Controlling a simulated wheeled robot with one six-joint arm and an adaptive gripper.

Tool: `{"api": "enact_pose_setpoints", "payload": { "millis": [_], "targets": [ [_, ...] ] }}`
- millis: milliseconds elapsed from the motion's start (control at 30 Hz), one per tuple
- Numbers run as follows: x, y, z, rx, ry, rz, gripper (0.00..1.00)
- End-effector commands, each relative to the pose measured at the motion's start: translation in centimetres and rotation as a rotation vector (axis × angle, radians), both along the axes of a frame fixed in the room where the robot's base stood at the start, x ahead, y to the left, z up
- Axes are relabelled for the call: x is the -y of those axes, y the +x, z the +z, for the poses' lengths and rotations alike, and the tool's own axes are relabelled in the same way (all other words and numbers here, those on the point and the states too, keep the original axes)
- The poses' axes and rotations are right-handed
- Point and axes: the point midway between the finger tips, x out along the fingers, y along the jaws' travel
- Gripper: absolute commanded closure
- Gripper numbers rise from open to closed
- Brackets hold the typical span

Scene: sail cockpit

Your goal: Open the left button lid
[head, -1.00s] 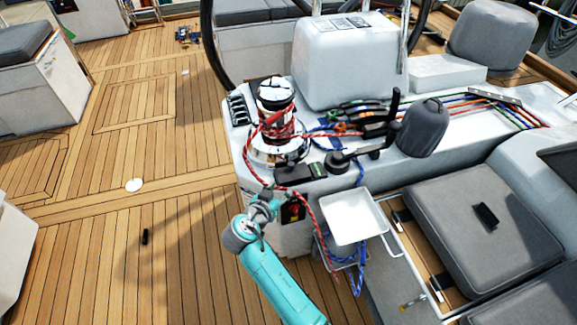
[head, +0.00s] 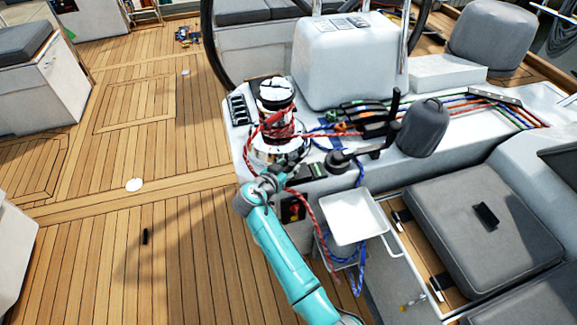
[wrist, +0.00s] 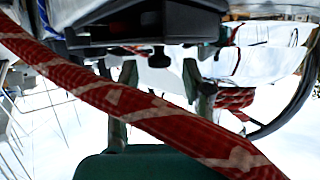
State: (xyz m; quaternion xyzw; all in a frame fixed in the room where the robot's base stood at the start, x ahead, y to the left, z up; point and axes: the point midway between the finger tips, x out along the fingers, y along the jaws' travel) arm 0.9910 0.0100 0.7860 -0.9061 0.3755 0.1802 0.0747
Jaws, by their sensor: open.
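The button lids are small black covers on the console's front corner, below the winch, in the head view. The right button lid (head: 317,170) shows there. The left one is mostly hidden behind my gripper (head: 290,170), and I cannot tell whether it is raised. In the wrist view my gripper (wrist: 162,103) has its two fingers apart and nothing is seen held between them. A dark lid-like part (wrist: 150,28) fills the top of that view, above the fingertips. Contact cannot be told.
A red rope (head: 322,218) hangs down the console beside my gripper and crosses close in front of the wrist camera. A chrome winch (head: 275,100) stands just behind. A white tray (head: 357,217) is at the right. Open deck (head: 100,240) lies left.

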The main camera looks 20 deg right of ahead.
Motion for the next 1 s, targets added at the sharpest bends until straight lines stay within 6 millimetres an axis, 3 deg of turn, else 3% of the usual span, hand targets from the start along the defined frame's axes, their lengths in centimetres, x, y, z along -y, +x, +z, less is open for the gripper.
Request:
{"api": "enact_pose_setpoints", "payload": {
  "millis": [400, 433, 600, 633, 1000],
  "targets": [
    [0.60, 0.63, -0.34, 0.000, 0.000, 0.001, 0.51],
    [0.59, 0.62, -0.33, 0.000, 0.000, 0.001, 0.54],
    [0.60, 0.61, -0.34, 0.000, 0.000, 0.000, 0.96],
    [0.60, 0.61, -0.34, 0.000, 0.000, 0.000, 1.00],
    [1.14, 0.47, -0.33, 0.018, -0.001, 0.000, 1.00]
  ]
}}
